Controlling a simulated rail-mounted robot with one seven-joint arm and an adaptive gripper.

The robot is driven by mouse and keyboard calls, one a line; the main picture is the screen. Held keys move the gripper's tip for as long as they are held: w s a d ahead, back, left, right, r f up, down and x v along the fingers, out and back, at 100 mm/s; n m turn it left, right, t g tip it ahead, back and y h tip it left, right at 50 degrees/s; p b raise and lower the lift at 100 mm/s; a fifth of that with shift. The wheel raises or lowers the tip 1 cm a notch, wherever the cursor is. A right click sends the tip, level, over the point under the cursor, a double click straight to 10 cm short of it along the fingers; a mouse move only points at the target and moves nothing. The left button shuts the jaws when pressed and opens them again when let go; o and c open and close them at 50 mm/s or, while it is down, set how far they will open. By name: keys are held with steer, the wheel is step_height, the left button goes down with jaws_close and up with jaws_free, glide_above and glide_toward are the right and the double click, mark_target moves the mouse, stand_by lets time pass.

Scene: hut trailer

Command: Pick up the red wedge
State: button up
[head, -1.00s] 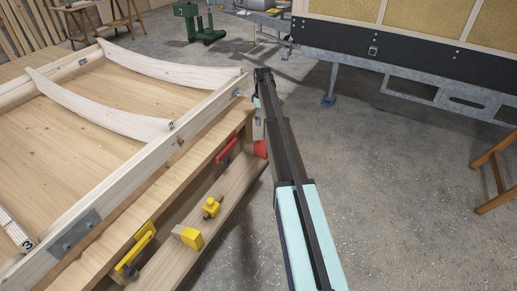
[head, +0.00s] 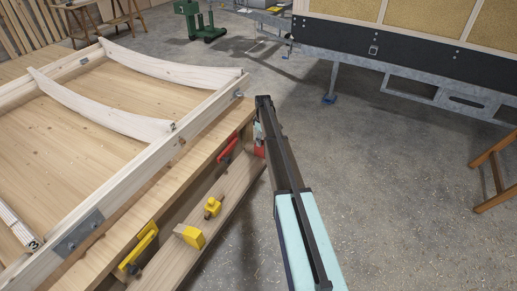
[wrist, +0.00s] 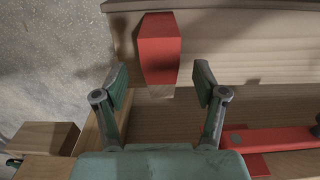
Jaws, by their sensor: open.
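The red wedge (wrist: 160,48) lies on the pale wooden ledge in the wrist view, just beyond the fingertips and roughly centred between them. In the head view only a small part of the wedge (head: 260,152) shows, at the far end of the ledge (head: 229,195), because my arm and gripper cover the rest. My gripper (wrist: 160,80) is open and empty, with one finger on each side of the wedge's line. In the head view my gripper (head: 258,132) is mostly hidden behind my arm. I cannot tell its exact height above the ledge.
A red clamp (wrist: 270,140) lies close to the right finger. It also shows in the head view (head: 227,148). A yellow wedge (head: 192,237), a yellow knobbed piece (head: 212,207) and a yellow clamp (head: 140,248) are nearer along the bench. Bare floor (head: 390,200) lies right.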

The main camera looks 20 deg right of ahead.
mark_target(257, 147)
steer(key=shift+f, duration=1.45)
jaws_close()
steer(key=shift+r, duration=0.15)
